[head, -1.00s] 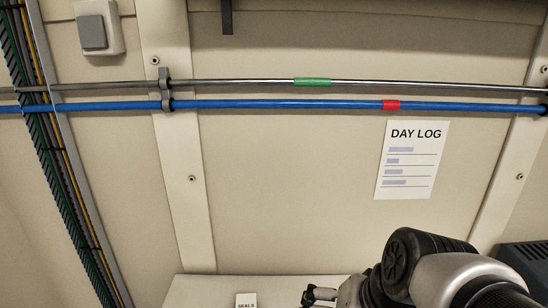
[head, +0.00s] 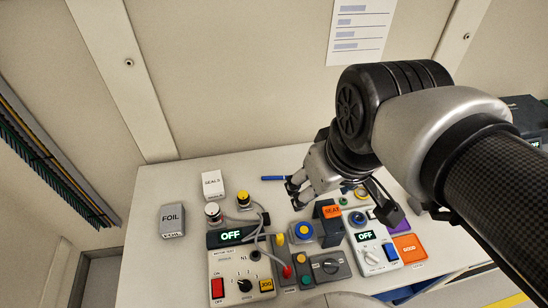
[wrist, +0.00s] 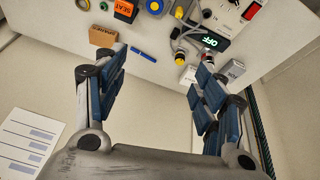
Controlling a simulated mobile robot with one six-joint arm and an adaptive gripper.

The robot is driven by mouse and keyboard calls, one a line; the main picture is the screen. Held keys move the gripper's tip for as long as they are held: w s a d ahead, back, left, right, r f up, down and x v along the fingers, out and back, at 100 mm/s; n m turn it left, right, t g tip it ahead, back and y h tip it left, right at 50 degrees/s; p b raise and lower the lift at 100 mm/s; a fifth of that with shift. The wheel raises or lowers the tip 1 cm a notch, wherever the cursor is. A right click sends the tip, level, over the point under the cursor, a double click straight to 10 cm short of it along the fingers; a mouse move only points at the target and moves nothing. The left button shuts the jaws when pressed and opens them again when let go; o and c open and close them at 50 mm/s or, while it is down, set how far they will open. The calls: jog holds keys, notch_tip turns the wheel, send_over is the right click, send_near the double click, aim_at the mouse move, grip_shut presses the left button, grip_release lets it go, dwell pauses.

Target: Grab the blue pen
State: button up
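The blue pen (head: 273,178) lies on the white bench top near its back edge, just left of my gripper (head: 296,190) in the head view. In the wrist view the blue pen (wrist: 143,55) lies on the bench, seen beyond and between my gripper's fingers (wrist: 162,67), nearer the left finger. The fingers are spread wide with nothing between them. My gripper is open and apart from the pen.
A white SEALS box (head: 213,184) and grey FOIL box (head: 172,220) stand on the left. A control panel (head: 240,272) with knobs and cables, and an orange SEAT block (head: 331,211), are in front. A brown box (wrist: 103,36) sits near the pen. The wall is close behind.

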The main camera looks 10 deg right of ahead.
jog(key=w+n, duration=0.1)
jog(key=w, duration=0.3)
jog(key=w+n, duration=0.1)
jog(key=w, duration=0.2)
jog(key=w+n+g, duration=0.1)
jog(key=w+n, duration=0.1)
jog(key=w, duration=0.2)
jog(key=shift+w+r, duration=0.15)
jog(key=shift+w, duration=0.2)
jog(key=c, duration=0.5)
jog(key=n+g, duration=0.3)
jog(key=n, duration=0.7)
send_over(279, 177)
notch_tip(279, 177, down, 22)
jog(key=shift+c, duration=0.2)
jog(key=f+b, duration=0.1)
jog(key=f, duration=0.3)
jog(key=f+b, duration=0.1)
jog(key=f, duration=0.3)
jog(key=f+b, duration=0.1)
jog(key=f, duration=0.3)
jog(key=shift+w+a+f, duration=0.1)
jog(key=shift+w+f, duration=0.15)
jog(key=shift+s+f+b, duration=0.15)
jog(key=shift+f+b, duration=0.7)
jog(key=shift+f, duration=1.7)
